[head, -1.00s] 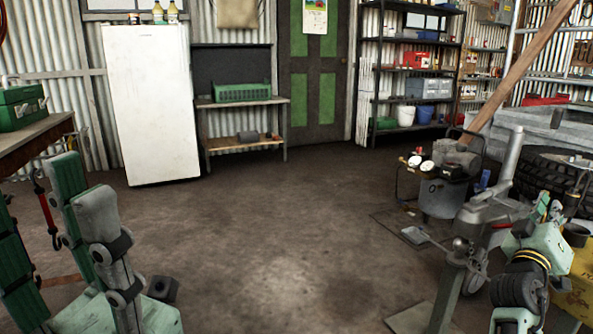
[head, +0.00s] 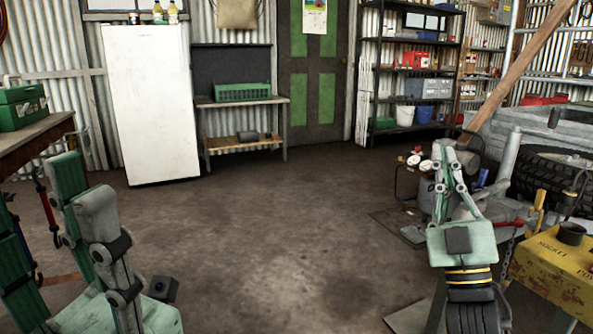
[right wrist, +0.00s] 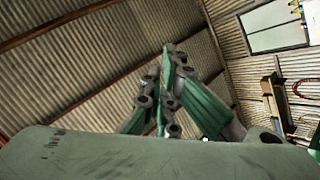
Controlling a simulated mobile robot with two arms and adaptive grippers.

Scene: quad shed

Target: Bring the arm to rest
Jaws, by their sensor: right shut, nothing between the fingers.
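My right gripper (head: 444,150) is pale green and grey, upright at the right of the head view. Its fingers are shut and empty, pointing up and away in front of a compressor. In the right wrist view the gripper's fingers (right wrist: 170,60) come together above the green palm, with the roof behind. My left gripper (head: 70,215) is large and close at the lower left of the head view, cut off by the frame edge. Its grey and green links overlap, so its opening cannot be told. It appears to touch nothing.
A yellow box (head: 555,270) and a tyre (head: 550,172) are at the right, close to my right arm. A workbench (head: 35,140) stands at the left. A white fridge (head: 152,105) and shelves (head: 410,72) line the back. The middle floor (head: 270,220) is clear.

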